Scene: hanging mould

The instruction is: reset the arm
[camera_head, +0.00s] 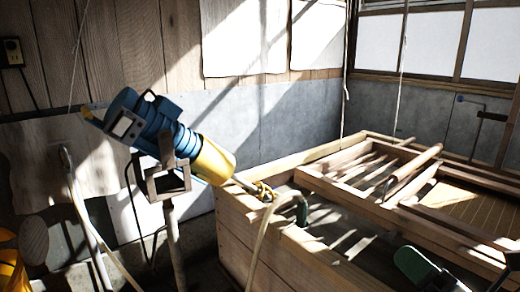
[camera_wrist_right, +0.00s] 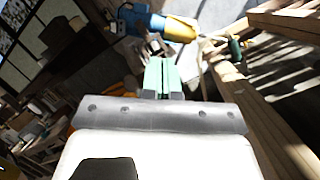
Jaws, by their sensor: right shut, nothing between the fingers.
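My right gripper (camera_head: 414,264) shows at the lower right of the head view as a green tip in front of the wooden vat. In the right wrist view its two pale green fingers (camera_wrist_right: 163,75) lie together, shut, with nothing between them. The fingers point towards the blue and yellow motor unit, with a visible gap between. My left gripper is in neither view.
A wooden vat (camera_head: 240,222) with a slatted frame (camera_head: 320,181) on top fills the right side. A blue and yellow motor unit (camera_head: 165,135) stands tilted on a metal post (camera_head: 173,235) at its left. A pale hose (camera_head: 262,235) hangs over the vat's edge.

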